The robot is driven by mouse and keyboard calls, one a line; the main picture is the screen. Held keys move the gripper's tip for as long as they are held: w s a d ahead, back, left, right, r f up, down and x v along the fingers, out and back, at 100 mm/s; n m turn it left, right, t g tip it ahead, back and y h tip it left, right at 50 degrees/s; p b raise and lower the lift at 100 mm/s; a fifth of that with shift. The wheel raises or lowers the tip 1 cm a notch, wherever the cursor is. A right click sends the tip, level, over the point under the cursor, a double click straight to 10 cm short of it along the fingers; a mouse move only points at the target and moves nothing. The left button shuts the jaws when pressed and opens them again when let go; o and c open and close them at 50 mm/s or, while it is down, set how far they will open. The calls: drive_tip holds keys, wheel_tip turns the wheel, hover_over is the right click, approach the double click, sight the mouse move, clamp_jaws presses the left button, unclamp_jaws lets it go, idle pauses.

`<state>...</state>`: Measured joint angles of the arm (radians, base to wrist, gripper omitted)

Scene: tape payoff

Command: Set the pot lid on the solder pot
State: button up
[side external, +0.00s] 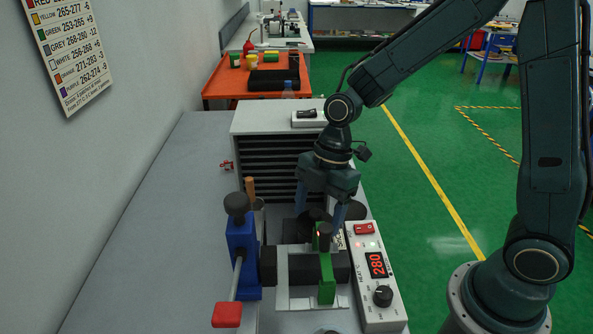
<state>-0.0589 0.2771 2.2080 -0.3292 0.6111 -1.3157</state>
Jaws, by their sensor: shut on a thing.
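My gripper (319,213) points down over the fixture behind the green bracket. Its fingers are shut on a small dark knob, which I take to be the handle of the pot lid (316,214); the rest of the lid is hard to make out. The solder pot cannot be told apart clearly; dark parts and the green bracket crowd the area under my fingers. Whether the lid touches anything below cannot be seen.
A controller (377,265) showing 280 stands right of the fixture. A green bracket (327,280) and a blue stand (242,255) with a red-ended lever (227,314) are in front. A slotted cabinet (268,160) stands behind. The grey bench (150,230) is clear at left.

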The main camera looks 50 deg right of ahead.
drive_tip(key=shift+f, duration=0.2)
drive_tip(key=o, duration=1.3)
drive_tip(key=shift+r, duration=0.15)
drive_tip(key=shift+r, duration=3.4)
